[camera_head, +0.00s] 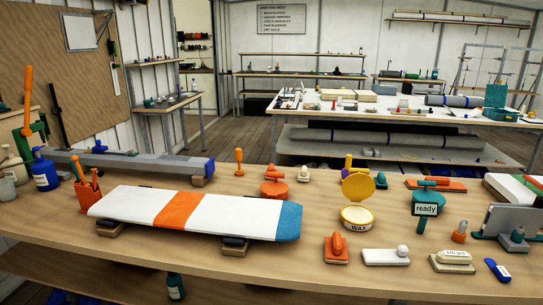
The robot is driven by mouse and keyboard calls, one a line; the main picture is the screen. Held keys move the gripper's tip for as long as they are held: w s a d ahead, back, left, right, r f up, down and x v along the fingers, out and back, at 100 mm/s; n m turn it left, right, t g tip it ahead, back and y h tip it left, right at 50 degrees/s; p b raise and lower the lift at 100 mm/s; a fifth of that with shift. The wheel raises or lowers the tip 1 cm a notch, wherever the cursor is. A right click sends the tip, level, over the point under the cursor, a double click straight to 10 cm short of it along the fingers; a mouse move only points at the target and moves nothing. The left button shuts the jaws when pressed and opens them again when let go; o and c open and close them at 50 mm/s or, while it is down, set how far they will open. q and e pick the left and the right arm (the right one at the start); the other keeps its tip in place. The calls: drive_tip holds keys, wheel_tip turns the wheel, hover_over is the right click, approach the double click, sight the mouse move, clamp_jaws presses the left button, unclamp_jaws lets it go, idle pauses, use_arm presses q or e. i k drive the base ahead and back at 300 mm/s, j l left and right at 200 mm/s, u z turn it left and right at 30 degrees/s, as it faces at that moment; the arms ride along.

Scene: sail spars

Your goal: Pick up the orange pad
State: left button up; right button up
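An orange pad (336,252) with an upright orange grip lies near the front edge of the bench, right of the middle. Just right of it lies a white pad (385,257) with a white knob. A flatter orange block (450,186) with a teal and orange handle lies farther back on the right. A round orange piece (273,190) with a knob stands behind the striped board. I cannot see either of my grippers, and nothing touches the orange pad.
A white, orange and blue board (225,214) rests on blocks to the left. An open yellow wax tin (357,216) stands behind the orange pad. Bare bench lies in front.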

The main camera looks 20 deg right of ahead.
sight(336, 252)
drive_tip(key=z, duration=1.35)
drive_tip(key=k+l, duration=0.05)
drive_tip(key=l, duration=0.05)
